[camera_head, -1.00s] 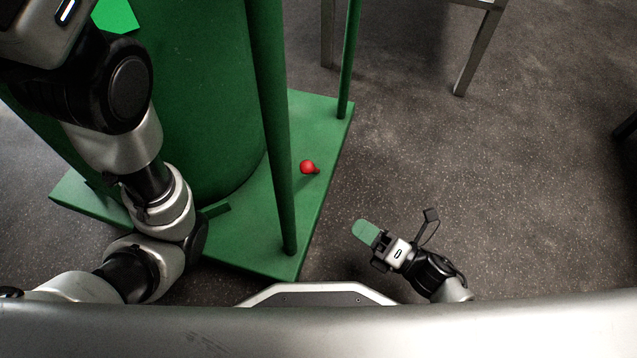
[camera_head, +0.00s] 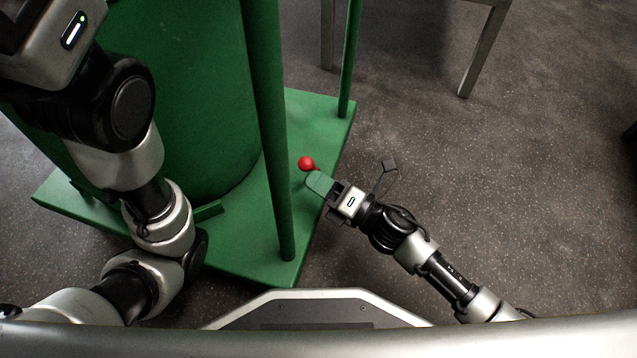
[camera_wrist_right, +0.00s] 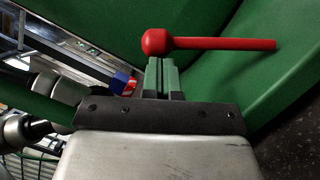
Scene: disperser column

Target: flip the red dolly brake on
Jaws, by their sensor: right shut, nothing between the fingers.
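The red dolly brake (camera_head: 306,163) shows as a round red knob over the green dolly base (camera_head: 318,128). In the right wrist view the brake is a red lever (camera_wrist_right: 220,44) lying sideways, with its ball knob at the left end. My right gripper (camera_head: 318,184) is shut and empty, its green fingertips close beside the knob. In the right wrist view the shut fingertips (camera_wrist_right: 162,66) sit just below the knob; I cannot tell whether they touch it. My left arm is at the left, but its gripper is out of view.
A green drum (camera_head: 185,100) stands on the dolly base. A green post (camera_head: 270,130) rises left of the brake, and another post (camera_head: 350,60) stands behind it. A metal-legged table (camera_head: 480,55) is at the back. The grey floor on the right is clear.

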